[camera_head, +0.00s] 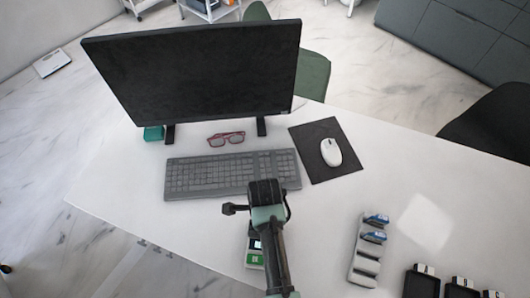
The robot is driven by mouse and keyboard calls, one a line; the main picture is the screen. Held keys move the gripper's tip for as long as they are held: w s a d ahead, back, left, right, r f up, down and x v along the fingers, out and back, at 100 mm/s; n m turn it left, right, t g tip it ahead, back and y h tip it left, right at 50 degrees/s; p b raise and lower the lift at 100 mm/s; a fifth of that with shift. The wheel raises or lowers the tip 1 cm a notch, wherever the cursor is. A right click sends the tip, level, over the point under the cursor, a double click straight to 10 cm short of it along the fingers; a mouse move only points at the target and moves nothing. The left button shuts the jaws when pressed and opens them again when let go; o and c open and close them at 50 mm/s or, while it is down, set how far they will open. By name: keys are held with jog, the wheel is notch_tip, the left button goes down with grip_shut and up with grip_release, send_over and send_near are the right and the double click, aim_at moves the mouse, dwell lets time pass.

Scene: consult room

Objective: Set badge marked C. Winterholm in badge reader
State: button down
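My gripper (264,195) is above the desk, just in front of the keyboard, at the end of my arm reaching up from the bottom edge. Its fingertips are hidden, so I cannot tell whether it is open or holds anything. A small device with a green front (255,259), possibly the badge reader, is partly hidden behind my arm. A pale slotted rack (362,267) to the right holds two blue-topped items (375,228) in its far slots. Several black items with white tops (421,284) stand at the lower right. I cannot read any name or identify the C. Winterholm badge.
A large monitor (200,75) stands at the back of the white desk (330,215). In front are red glasses (226,139), a grey keyboard (220,174), and a white mouse (331,152) on a dark pad (318,137). The desk's left front is clear.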

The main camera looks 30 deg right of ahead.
jog(key=shift+f, duration=0.2)
jog(key=shift+c, duration=2.4)
grip_release()
jog(key=shift+r, duration=0.15)
jog(key=shift+r+p, duration=3.45)
jog(key=shift+p, duration=0.25)
jog(key=shift+f, duration=0.1)
